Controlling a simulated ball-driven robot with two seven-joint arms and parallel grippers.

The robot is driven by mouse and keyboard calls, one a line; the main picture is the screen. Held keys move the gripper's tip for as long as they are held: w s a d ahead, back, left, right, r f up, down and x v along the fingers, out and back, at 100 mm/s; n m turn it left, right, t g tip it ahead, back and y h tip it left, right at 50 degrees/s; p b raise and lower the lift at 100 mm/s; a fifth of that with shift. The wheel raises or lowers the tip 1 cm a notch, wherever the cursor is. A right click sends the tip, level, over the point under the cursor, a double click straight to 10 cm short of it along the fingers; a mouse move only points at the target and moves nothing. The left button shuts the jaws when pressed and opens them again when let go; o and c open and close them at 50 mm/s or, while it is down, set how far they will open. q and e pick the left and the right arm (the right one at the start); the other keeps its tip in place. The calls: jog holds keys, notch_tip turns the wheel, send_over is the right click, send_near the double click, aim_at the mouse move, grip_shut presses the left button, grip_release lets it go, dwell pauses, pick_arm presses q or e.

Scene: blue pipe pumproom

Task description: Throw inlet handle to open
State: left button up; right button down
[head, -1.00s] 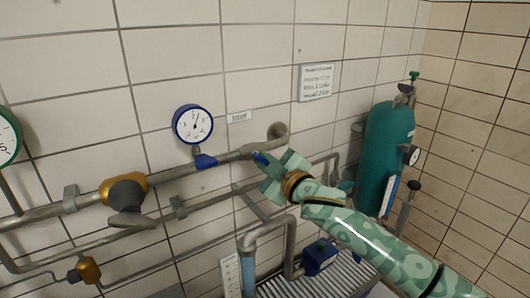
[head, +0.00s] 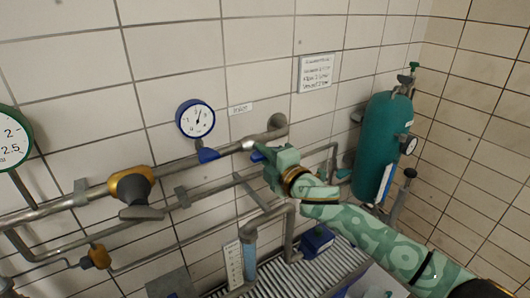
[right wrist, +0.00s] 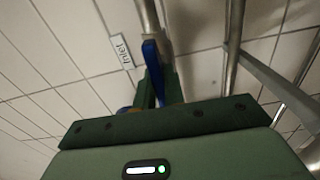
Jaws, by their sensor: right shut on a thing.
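The inlet handle is a blue lever (head: 257,155) on the upper grey pipe, below and right of the small inlet label (head: 240,109). My right gripper (head: 268,157) is at this lever, its green jaws covering much of it. In the right wrist view the blue lever (right wrist: 152,62) stands between the two green fingers, close to the pipe (right wrist: 149,18), and the gripper is shut on it. The lever's far end is hidden by the gripper, so its exact angle is hard to tell. My left gripper is not in view.
A blue-rimmed gauge (head: 195,119) is left of the lever. A brass valve with a grey handle (head: 135,190) is further left. A lower pipe (head: 215,196) runs beneath. A teal tank (head: 382,148) stands right, and a blue pump (head: 316,242) is below.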

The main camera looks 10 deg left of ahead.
jog(key=shift+f+n, duration=0.15)
jog(key=shift+n, duration=0.15)
jog(key=c, duration=1.5)
grip_release()
jog(key=shift+s+d, duration=0.3)
jog(key=shift+d, duration=0.05)
jog(key=v, duration=1.5)
jog(key=shift+s+d, duration=0.15)
